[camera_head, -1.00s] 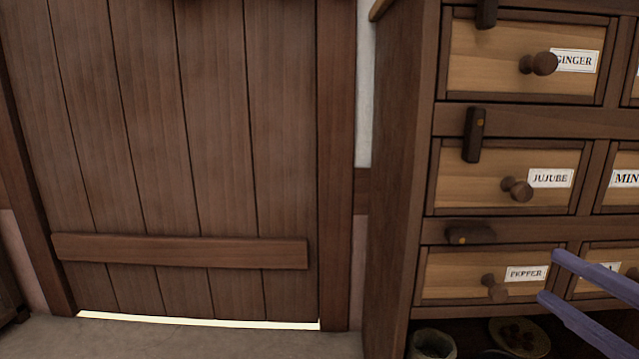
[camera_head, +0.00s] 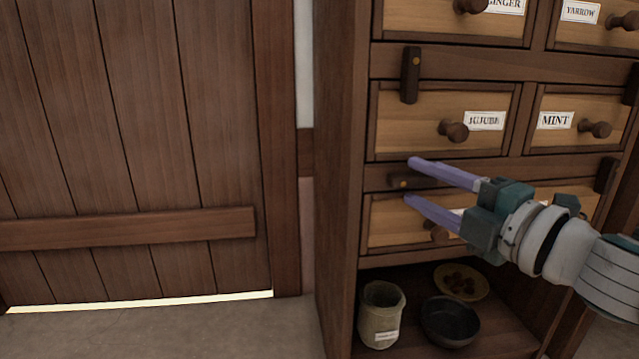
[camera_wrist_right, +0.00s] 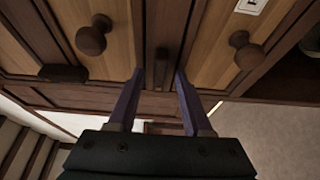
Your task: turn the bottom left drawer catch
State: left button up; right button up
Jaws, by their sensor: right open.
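The bottom left catch (camera_head: 402,182) is a small dark wooden bar with a brass-coloured pivot, lying level on the rail above the bottom left drawer (camera_head: 388,224). In the right wrist view, which is turned sideways, the catch (camera_wrist_right: 162,66) shows between the fingers. My right gripper (camera_head: 411,181) is open, one purple finger above the catch and one below it. It also shows in the wrist view (camera_wrist_right: 158,75). Contact with the catch cannot be made out. My right gripper hides part of the drawer's label and knob. My left gripper is not in view.
An upright catch (camera_head: 410,75) sits above the JUJUBE drawer (camera_head: 405,120), whose knob (camera_head: 453,131) sticks out. Below, a jar (camera_head: 381,315), a dark bowl (camera_head: 450,322) and a yellow dish (camera_head: 475,283) stand on the open shelf. A plank door (camera_head: 130,130) is at left.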

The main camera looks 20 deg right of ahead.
jog(key=shift+c, duration=0.2)
jog(key=shift+c, duration=0.8)
grip_shut()
